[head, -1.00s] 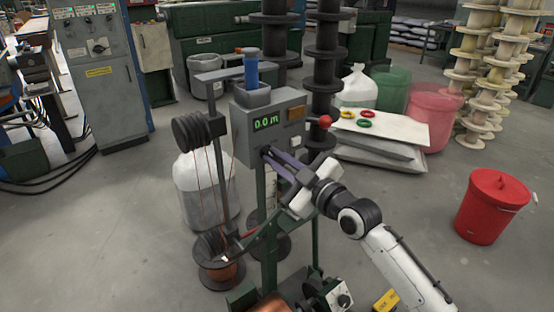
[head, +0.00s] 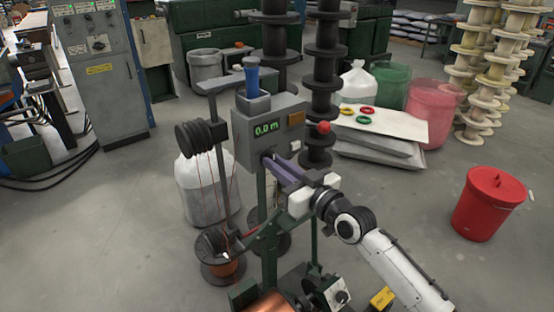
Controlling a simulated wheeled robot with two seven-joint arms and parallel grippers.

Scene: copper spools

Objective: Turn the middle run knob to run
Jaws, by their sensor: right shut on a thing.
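A grey counter box (head: 243,145) stands on a green post and shows a green 0.0 m display (head: 267,129). My right gripper (head: 267,160) reaches in from the lower right, with its fingertips at the lower front of this box. It is shut on the middle run knob, which the fingers hide almost wholly, so I cannot read its setting. My left gripper is not in view.
A copper spool (head: 222,264) stands at lower left. A dial box (head: 340,296) is below my right arm. A red bin (head: 488,205) stands on open floor at right.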

